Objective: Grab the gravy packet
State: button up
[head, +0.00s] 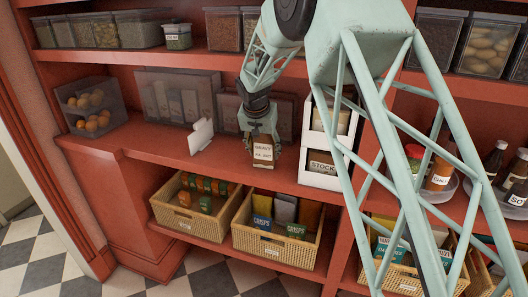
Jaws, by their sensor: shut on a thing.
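The gravy packet (263,157) is brown with a pale label reading GRAVY. It stands roughly upright at the middle shelf's front, in the middle of the head view. My gripper (263,137) reaches down from above and is shut on the packet's upper part. The fingers hide part of its top and sides. I cannot tell whether the packet's bottom touches the shelf.
A white holder labelled STOCK (321,164) stands close on the right. A small white stand (201,136) is to the left, with clear bins (180,97) behind. Wicker baskets (277,243) sit below. The middle shelf (150,143) is bare at front left.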

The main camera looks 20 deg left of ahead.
jog(key=shift+r, duration=0.25)
jog(key=shift+s+b, duration=0.4)
jog(key=shift+s, duration=0.25)
jog(key=s+d+b, duration=0.1)
jog(key=s+b, duration=0.2)
jog(key=s, duration=1.3)
jog(key=shift+s+d, duration=0.3)
